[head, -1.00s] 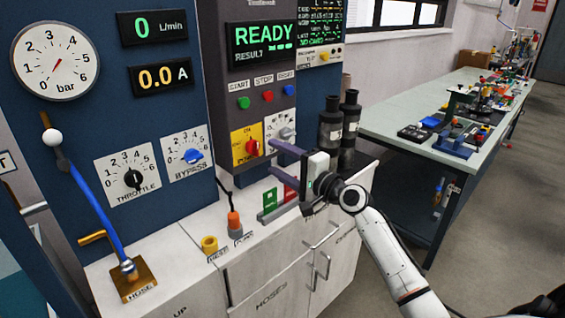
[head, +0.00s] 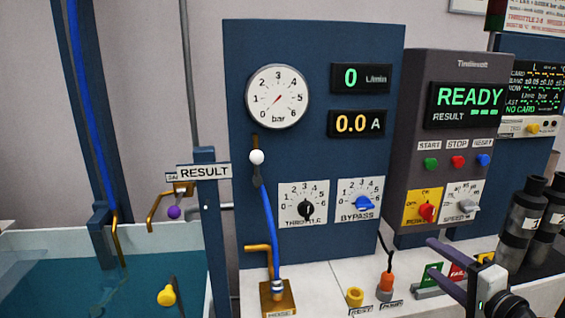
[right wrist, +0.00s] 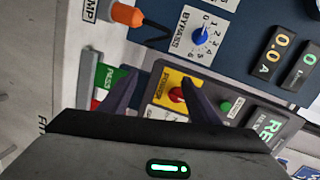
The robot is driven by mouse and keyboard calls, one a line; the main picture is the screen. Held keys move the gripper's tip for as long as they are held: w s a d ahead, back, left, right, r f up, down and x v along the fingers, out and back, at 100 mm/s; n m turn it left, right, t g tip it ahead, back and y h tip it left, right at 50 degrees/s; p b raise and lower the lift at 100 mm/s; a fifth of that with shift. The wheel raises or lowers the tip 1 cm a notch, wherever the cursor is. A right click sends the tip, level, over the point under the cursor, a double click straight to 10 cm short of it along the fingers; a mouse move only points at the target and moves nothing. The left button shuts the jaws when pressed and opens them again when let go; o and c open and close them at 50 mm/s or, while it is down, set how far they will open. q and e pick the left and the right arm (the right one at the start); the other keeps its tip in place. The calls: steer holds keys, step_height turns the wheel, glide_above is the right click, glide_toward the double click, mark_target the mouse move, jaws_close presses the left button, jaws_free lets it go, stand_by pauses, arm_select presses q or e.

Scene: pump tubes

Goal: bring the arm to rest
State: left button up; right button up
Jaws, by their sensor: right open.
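My right gripper (head: 424,267) is at the lower right of the head view, its two dark fingers apart and nothing between them. Its fingers are in front of the pass and fail cards (head: 431,275) and below the red power knob (head: 427,212). In the right wrist view the open fingers (right wrist: 158,78) also show, with the red power knob (right wrist: 177,93) and bypass knob (right wrist: 201,35) beyond. My left gripper is in neither view. The control console (head: 410,115) shows READY.
A blue panel (head: 300,45) with gauge (head: 277,97) and throttle knob (head: 305,209) stands behind a white counter (head: 325,285). Dark cylinders (head: 521,230) stand at the right. A water tank (head: 40,285) and RESULT sign (head: 204,171) are at the left.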

steer(key=s+a+f+n+g, duration=0.7)
steer(key=s+a+f+n, duration=0.3)
steer(key=s+a+f, duration=0.45)
steer(key=s+a+f+n+g+h, duration=0.1)
steer(key=s+f+n+g, duration=0.15)
steer(key=s, duration=0.75)
steer(key=s+a+f+n+g+h, duration=0.1)
steer(key=s+n+g+h, duration=0.2)
steer(key=s, duration=0.7)
steer(key=w+a+f+t+y, duration=0.1)
steer(key=w+a+f+t, duration=0.1)
steer(key=f, duration=0.4)
steer(key=w+a+f+t+y, duration=0.2)
steer(key=a+f+t, duration=0.1)
steer(key=f, duration=0.3)
steer(key=shift+w+a+f+y, duration=0.2)
steer(key=shift+w+f+y, duration=0.05)
steer(key=shift+f+y, duration=0.1)
steer(key=shift+n, duration=0.25)
steer(key=shift+c, duration=0.4)
